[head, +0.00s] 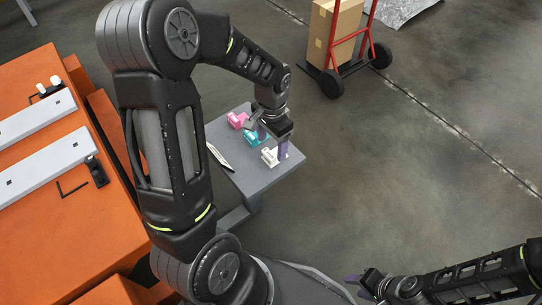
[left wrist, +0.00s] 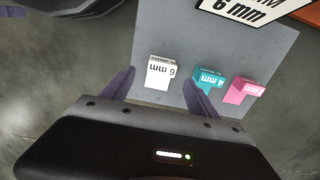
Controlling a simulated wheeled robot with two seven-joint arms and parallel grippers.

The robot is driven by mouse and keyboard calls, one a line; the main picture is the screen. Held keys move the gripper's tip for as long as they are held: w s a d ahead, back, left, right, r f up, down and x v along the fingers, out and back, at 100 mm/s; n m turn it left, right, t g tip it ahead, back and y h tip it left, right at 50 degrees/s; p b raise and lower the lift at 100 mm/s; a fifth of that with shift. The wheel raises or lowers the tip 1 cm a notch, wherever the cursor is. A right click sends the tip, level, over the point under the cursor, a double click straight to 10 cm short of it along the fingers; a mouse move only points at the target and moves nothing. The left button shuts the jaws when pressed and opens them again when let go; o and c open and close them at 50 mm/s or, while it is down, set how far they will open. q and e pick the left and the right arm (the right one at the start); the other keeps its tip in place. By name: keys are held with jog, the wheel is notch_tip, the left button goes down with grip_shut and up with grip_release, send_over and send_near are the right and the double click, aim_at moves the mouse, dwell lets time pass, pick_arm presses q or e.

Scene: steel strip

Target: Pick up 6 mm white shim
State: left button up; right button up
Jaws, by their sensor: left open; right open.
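The white shim (head: 270,156) stands on the small grey table (head: 268,179), nearest the table's right edge in the head view. In the left wrist view the white shim (left wrist: 161,72) reads "6 mm" and lies between the open purple fingers of my left gripper (left wrist: 160,84), apart from both. My left gripper also shows in the head view (head: 272,142), over the table at the white shim. My right gripper (head: 362,285) is open and empty at the lower right, away from the table.
A teal shim (left wrist: 209,80) marked "4 mm" and a pink shim (left wrist: 246,88) stand beside the white one. A sign (left wrist: 240,8) reading "6 mm" lies on the table. An orange bench (head: 110,215) stands at left; a red hand truck (head: 335,60) with a box is behind.

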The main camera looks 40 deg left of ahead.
aim_at(271, 152)
pick_arm(q)
notch_tip(271, 152, down, 5)
jog(key=shift+a+f+b, duration=0.1)
jog(key=shift+b, duration=0.65)
jog(key=c, duration=1.4)
jog(key=shift+c, duration=0.2)
notch_tip(271, 152, up, 10)
jog(key=p, duration=0.3)
